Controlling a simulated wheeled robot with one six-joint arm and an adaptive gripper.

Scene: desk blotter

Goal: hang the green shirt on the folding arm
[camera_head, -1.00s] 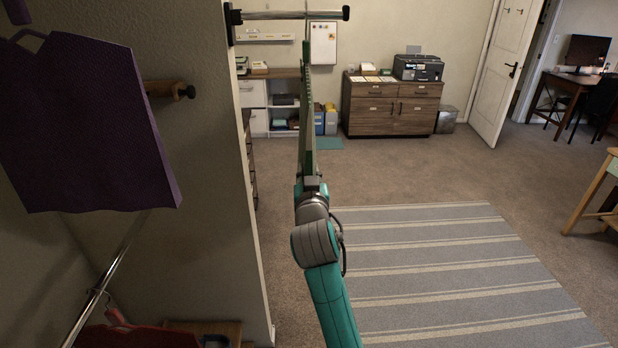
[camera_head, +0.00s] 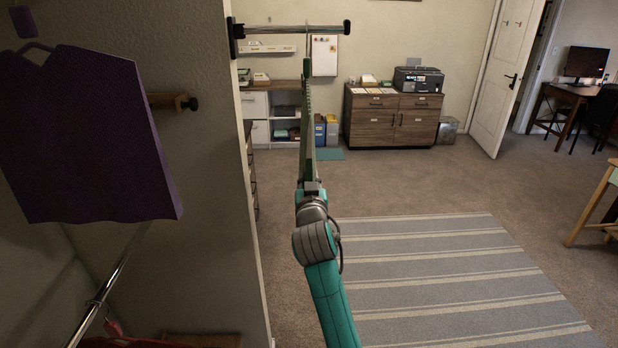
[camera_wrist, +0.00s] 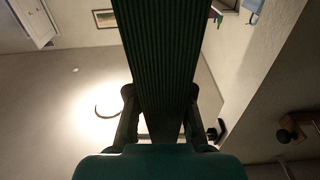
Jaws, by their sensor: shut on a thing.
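The green shirt (camera_head: 308,135) is seen nearly edge-on in the head view, upright above my gripper (camera_head: 311,188). My gripper is shut on it from below. In the wrist view the shirt (camera_wrist: 158,50) is a dark green ribbed strip between the fingers of my gripper (camera_wrist: 160,115). The folding arm (camera_head: 290,30) is a metal rod with black ends, sticking out from the wall edge at the top. The thin top of the shirt's hanger overlaps the rod in the picture. I cannot tell whether its hook touches or goes over the rod.
A purple shirt (camera_head: 85,140) hangs at the left near a wooden peg (camera_head: 170,101). A metal rail (camera_head: 105,285) and a red garment (camera_head: 125,342) are below. The wall's edge (camera_head: 250,200) is close left of my arm. Open floor with a striped rug (camera_head: 440,270) lies right.

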